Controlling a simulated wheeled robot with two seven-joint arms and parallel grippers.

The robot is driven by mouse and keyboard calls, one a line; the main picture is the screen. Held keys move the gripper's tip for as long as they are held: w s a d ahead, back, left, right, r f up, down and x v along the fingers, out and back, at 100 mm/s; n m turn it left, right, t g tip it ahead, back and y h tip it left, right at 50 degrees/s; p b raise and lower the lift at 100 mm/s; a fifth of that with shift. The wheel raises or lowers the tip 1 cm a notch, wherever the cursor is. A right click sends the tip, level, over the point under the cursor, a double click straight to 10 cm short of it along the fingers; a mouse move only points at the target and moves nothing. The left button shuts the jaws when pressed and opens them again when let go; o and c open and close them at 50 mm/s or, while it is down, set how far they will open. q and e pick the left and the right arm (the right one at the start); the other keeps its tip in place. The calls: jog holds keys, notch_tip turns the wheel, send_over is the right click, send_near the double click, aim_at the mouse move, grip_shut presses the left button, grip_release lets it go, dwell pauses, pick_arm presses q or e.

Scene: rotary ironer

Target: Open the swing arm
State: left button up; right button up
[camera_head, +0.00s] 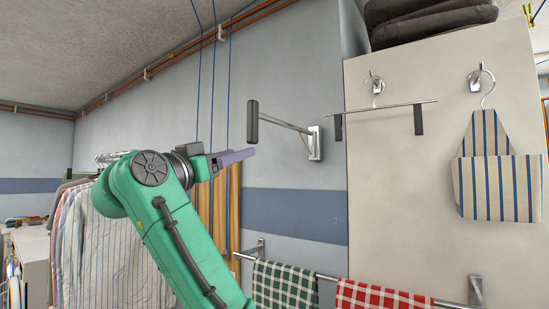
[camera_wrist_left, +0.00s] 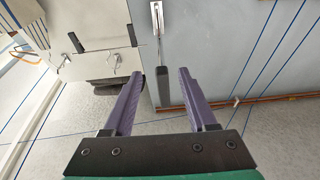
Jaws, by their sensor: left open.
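The swing arm (camera_head: 285,124) is a metal rod on a wall bracket (camera_head: 314,143), ending in an upright dark grip (camera_head: 252,122). It sticks out from the blue-grey wall to the left. My left gripper (camera_head: 250,154), with purple fingers, is open and appears just below the grip in the head view. In the left wrist view the dark grip (camera_wrist_left: 163,88) shows between the two open fingers of the left gripper (camera_wrist_left: 159,74), and the bracket (camera_wrist_left: 157,18) lies beyond. Nothing is held, and I cannot tell the depth gap to the grip. My right gripper is out of view.
A towel rail (camera_head: 325,278) with green (camera_head: 285,284) and red (camera_head: 375,296) checked towels runs below. A cream cabinet (camera_head: 400,190) with a hanger and striped apron (camera_head: 497,175) stands at right. Striped shirts (camera_head: 110,250) hang at left. Thin blue lines run up the wall.

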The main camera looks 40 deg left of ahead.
aim_at(249, 125)
pick_arm(q)
jog(key=s+r+t, duration=0.1)
jog(key=s+r, duration=0.3)
jog(key=s, duration=0.2)
jog(key=p+x, duration=0.1)
jog(key=x, duration=0.2)
jog(key=p+x, duration=0.2)
jog(key=x, duration=0.1)
jog(key=f+p+x, duration=0.1)
jog(key=p+x, duration=0.1)
jog(key=x, duration=0.1)
jog(key=shift+w, duration=0.5)
jog(key=p+x, duration=0.4)
jog(key=x, duration=0.1)
jog(key=shift+w+d+r, duration=0.15)
jog(key=shift+w+r, duration=0.05)
jog(key=shift+r, duration=0.1)
jog(key=shift+w+f, duration=0.25)
jog(key=shift+w, duration=0.15)
jog(key=shift+s, duration=0.1)
grip_shut()
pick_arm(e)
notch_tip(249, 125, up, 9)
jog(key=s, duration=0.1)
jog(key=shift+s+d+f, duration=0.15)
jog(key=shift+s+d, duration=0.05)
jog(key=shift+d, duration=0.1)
